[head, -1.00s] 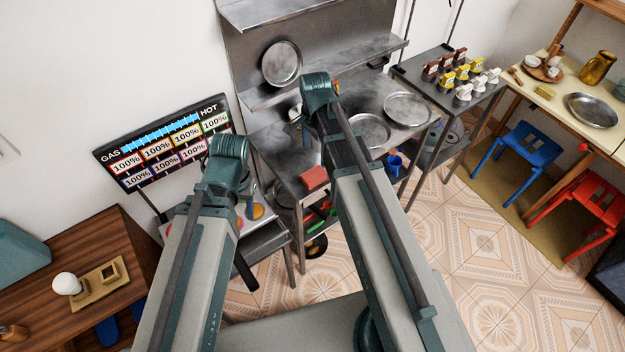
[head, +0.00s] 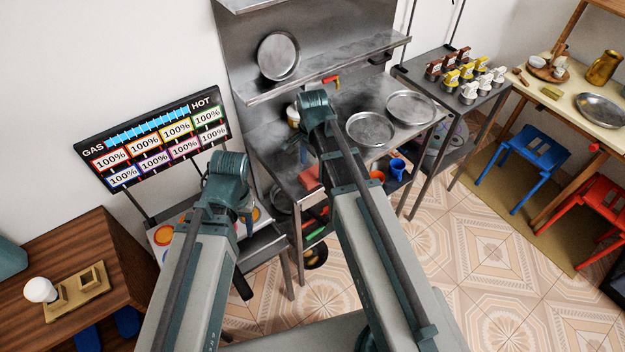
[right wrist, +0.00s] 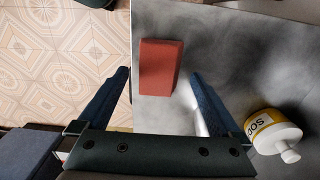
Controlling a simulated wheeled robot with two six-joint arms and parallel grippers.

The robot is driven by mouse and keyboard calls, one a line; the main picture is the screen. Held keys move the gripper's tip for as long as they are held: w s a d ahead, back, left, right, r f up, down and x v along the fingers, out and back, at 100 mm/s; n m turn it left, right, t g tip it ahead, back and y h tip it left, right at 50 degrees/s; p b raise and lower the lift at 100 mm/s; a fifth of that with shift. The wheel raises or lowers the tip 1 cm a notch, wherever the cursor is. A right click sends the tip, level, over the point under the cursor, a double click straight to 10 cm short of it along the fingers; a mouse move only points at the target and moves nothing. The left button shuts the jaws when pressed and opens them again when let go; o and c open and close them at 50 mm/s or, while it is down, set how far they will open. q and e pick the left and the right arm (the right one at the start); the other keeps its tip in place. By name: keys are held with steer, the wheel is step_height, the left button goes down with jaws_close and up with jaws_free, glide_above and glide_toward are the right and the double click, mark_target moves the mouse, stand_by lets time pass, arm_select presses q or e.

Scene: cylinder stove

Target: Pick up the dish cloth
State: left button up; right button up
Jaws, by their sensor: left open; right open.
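A red, block-shaped thing (head: 309,177), which may be the folded dish cloth, lies on the grey metal counter (head: 282,160). In the right wrist view the red thing (right wrist: 160,66) shows ahead of my right gripper (right wrist: 158,76), between the lines of its two fingers. The fingers are apart with nothing held; I cannot tell the height above the counter. In the head view my right gripper (head: 305,150) is mostly hidden by its own wrist. My left gripper (head: 245,215) hangs near the small stove on the left, open, largely hidden behind its wrist.
A white and yellow bottle labelled "SOD" (right wrist: 268,130) stands close to the right finger. Two metal pans, one of them this pan (head: 370,129), sit further right on the counter. A shelf (head: 330,75) runs above it. Tiled floor (right wrist: 65,50) lies beyond the counter's edge.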

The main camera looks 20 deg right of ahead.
step_height(320, 180, down, 3)
steer(key=shift+r+b, duration=0.15)
steer(key=shift+b, duration=0.65)
arm_select(q)
step_height(320, 180, down, 3)
steer(key=shift+r, duration=0.2)
arm_select(e)
steer(key=shift+r, duration=0.1)
